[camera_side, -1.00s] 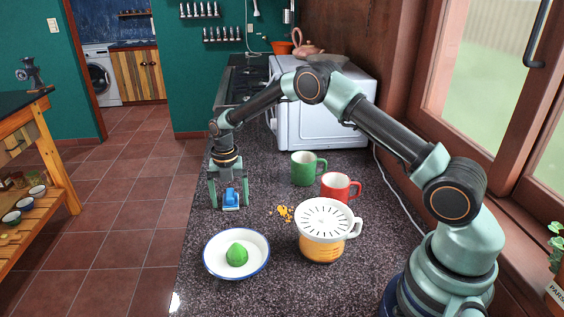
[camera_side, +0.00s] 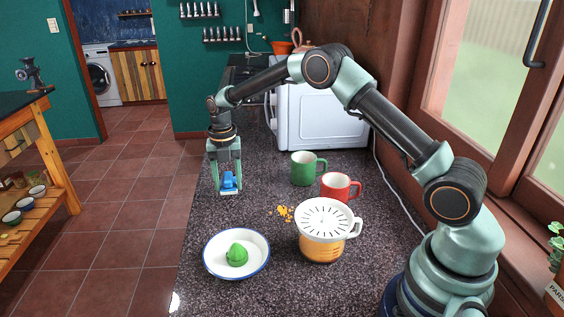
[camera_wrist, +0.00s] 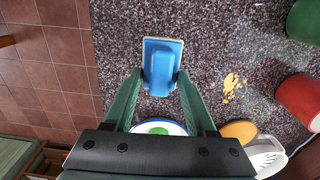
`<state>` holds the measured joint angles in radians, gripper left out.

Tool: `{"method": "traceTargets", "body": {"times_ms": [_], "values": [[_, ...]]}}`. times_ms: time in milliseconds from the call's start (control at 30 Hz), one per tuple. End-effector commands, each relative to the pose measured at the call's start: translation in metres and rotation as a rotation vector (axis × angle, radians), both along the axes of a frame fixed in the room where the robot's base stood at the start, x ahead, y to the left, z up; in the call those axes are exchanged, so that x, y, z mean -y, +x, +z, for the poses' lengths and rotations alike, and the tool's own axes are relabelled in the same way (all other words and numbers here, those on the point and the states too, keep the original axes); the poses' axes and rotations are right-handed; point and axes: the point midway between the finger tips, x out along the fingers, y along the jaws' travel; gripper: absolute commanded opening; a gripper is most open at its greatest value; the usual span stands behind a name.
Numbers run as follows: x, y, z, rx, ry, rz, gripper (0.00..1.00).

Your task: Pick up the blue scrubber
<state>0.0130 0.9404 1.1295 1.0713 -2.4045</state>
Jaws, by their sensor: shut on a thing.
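The blue scrubber (camera_side: 229,183) is between the fingers of my gripper (camera_side: 228,188) in the side view, above the left part of the dark speckled counter. My gripper points down and is shut on the scrubber. In the wrist view the scrubber (camera_wrist: 160,64) shows a blue handle and a pale edge at its far end. The fingertips of my gripper (camera_wrist: 160,75) press on both sides of its near part.
A white plate (camera_side: 210,262) with a green lime-like thing (camera_side: 237,255) stands in front. A yellow juicer with a white top (camera_side: 322,218), a red mug (camera_side: 340,187) and a green mug (camera_side: 305,168) stand to the right. Orange crumbs (camera_side: 285,213) lie between. A white oven (camera_side: 318,115) stands behind.

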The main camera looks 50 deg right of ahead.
Motion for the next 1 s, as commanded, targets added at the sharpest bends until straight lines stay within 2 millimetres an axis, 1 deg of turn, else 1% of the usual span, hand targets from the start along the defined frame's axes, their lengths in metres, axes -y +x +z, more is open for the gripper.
{"method": "traceTargets", "body": {"times_ms": [33,200,300,400,500,600,700,1000], "values": [[0.0,0.002,0.017,0.007,0.0,0.0,0.02],[0.0,0.001,0.065,0.006,0.0,0.0,0.02],[0.0,0.001,0.09,0.005,-0.001,0.0,0.02],[0.0,0.001,0.11,0.004,0.0,0.0,0.02],[0.0,0.001,0.126,0.003,0.0,0.0,0.02],[0.0,0.001,0.136,0.003,0.0,0.0,0.02],[0.0,0.0,0.142,0.001,0.0,0.0,0.02],[0.0,0.0,0.144,0.0,0.0,0.0,0.02]]}}
